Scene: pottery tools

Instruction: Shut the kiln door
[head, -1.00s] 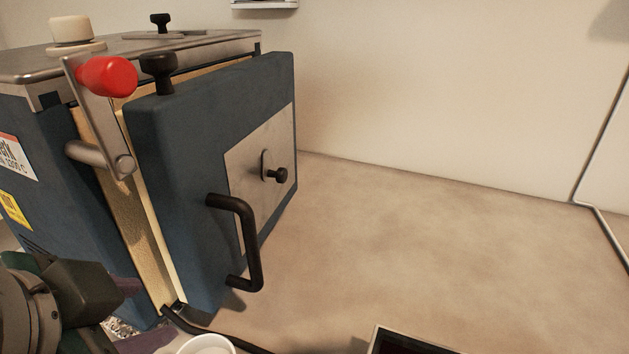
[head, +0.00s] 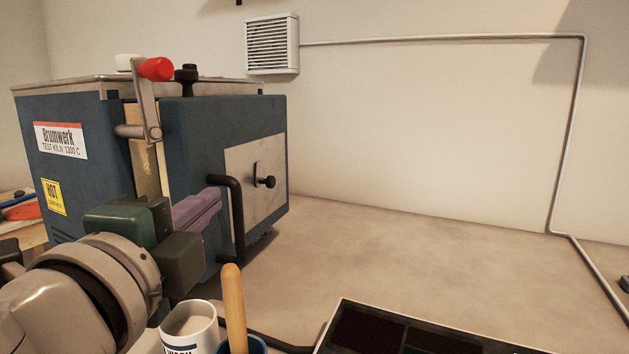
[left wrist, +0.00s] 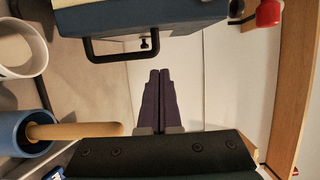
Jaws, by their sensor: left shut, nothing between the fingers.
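The kiln (head: 85,170) is a blue box with a metal top. Its blue door (head: 195,125) stands ajar, with a strip of tan lining (head: 145,165) showing in the gap. A lever with a red knob (head: 155,69) stands up beside the gap. A black bar handle (head: 238,215) is on the door's front; it also shows in the left wrist view (left wrist: 92,50). My left gripper (head: 214,196) is shut and empty, its purple fingers in front of the door, close to the handle. I cannot tell whether they touch the door. My right gripper is out of view.
A white mug (head: 190,322) and a blue cup (left wrist: 12,130) with a wooden-handled tool (head: 233,300) stand at the front, below my left gripper.

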